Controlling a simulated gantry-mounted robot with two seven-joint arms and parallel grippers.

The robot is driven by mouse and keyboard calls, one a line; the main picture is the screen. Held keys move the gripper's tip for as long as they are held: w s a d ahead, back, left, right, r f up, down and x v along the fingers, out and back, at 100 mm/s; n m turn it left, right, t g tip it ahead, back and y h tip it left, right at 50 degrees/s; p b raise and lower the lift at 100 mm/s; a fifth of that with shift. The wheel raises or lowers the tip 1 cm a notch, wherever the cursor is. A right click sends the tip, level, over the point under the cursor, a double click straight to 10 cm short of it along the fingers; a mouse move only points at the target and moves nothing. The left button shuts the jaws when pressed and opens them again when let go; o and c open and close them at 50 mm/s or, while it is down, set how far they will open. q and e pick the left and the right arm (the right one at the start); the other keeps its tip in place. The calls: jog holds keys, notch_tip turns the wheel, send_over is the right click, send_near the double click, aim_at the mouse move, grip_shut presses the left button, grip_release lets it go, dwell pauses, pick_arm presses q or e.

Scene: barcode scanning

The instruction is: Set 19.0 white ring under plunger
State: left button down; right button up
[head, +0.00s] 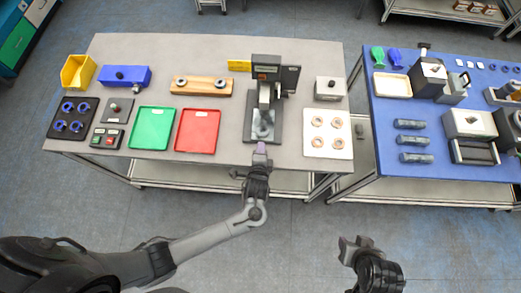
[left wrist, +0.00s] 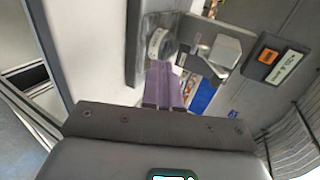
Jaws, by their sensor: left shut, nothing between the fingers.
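A white ring-like part (left wrist: 158,43) with dark marks around its side sits on the press base in the left wrist view, just beyond my fingertips. The press (head: 265,88) with its dark base plate (head: 252,131) stands at the middle of the grey table in the head view. The plunger head (left wrist: 224,50) seems to be the metal block beside the ring in the left wrist view. My left gripper (head: 261,148), with purple fingers (left wrist: 163,85), is shut and empty at the front edge of the press base. My right gripper (head: 355,243) hangs in front of the tables, away from everything.
A red tray (head: 198,131) and a green tray (head: 152,128) lie left of the press. A white board (head: 328,134) with several copper-coloured rings lies right of it. A blue table (head: 380,140) stands at the right.

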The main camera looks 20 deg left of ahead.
aim_at(262, 138)
pick_arm(q)
jog(key=shift+w+a+f+b, duration=0.2)
jog(key=shift+w+f+b, duration=0.45)
jog(key=shift+b, duration=0.3)
jog(key=shift+w+a+f+b, duration=0.2)
jog(key=shift+w+f+b, duration=0.3)
jog(key=shift+f+b, duration=0.35)
jog(key=shift+w+a+r, duration=0.1)
jog(key=shift+w+r, duration=0.05)
jog(key=shift+w, duration=0.1)
jog(key=shift+w+a+f, duration=0.2)
jog(key=shift+w+f, duration=0.1)
jog(key=shift+w, duration=0.25)
